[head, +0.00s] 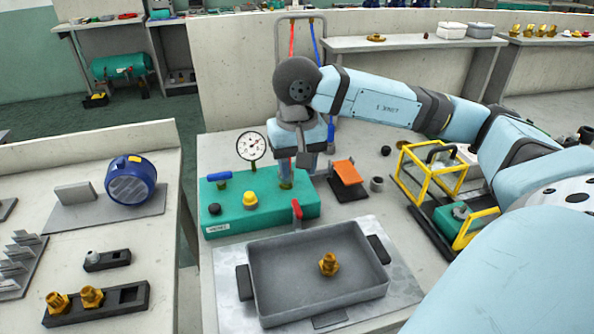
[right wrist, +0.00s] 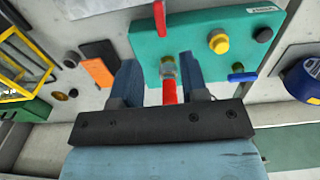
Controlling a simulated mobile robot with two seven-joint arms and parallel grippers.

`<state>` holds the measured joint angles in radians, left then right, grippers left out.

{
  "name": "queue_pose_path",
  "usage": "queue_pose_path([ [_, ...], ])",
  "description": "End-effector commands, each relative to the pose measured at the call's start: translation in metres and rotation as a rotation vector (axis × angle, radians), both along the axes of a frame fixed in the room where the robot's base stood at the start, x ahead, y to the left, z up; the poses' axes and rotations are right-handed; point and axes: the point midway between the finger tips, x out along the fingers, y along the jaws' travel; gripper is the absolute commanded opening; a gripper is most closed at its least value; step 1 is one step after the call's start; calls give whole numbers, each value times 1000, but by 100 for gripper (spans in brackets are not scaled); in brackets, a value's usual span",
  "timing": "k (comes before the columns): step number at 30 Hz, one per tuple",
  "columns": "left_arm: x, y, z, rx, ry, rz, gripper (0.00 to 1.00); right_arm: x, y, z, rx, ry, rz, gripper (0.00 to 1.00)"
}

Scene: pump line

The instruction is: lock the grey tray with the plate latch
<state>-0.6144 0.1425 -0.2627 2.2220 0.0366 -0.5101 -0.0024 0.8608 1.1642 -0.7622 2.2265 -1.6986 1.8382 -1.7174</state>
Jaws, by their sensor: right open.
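The grey tray (head: 285,275) sits on a bright metal plate (head: 405,285) at the front of the bench, with a brass fitting (head: 329,264) in it. A red lever (head: 297,209), which looks like the plate latch, stands upright at the tray's back rim; it also shows in the right wrist view (right wrist: 160,18). I cannot tell whether it touches the tray. My right gripper (head: 303,160) points down above the back of the green box, behind and apart from the lever. Its jaws (right wrist: 155,72) are open, with nothing held. My left gripper is out of view.
The green box (head: 262,207) behind the tray carries a gauge (head: 251,147), a yellow button (head: 250,200) and a blue handle (head: 219,176). An orange pedal (head: 347,173) and a yellow frame (head: 432,165) stand to the right. A gap separates the left bench (head: 155,225).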

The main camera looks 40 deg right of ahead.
Motion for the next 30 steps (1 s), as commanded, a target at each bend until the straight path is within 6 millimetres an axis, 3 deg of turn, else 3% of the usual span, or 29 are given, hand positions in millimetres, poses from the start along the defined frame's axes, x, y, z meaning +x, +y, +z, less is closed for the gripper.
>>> queue_pose_path([
  [3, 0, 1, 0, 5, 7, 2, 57, 0, 0, 23, 1, -3, 1, 40],
  [9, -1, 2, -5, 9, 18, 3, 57, 0, 0, 39, 0, -1, 1, 40],
  [30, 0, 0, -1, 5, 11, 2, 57, 0, 0, 40, 0, 0, 1, 40],
])
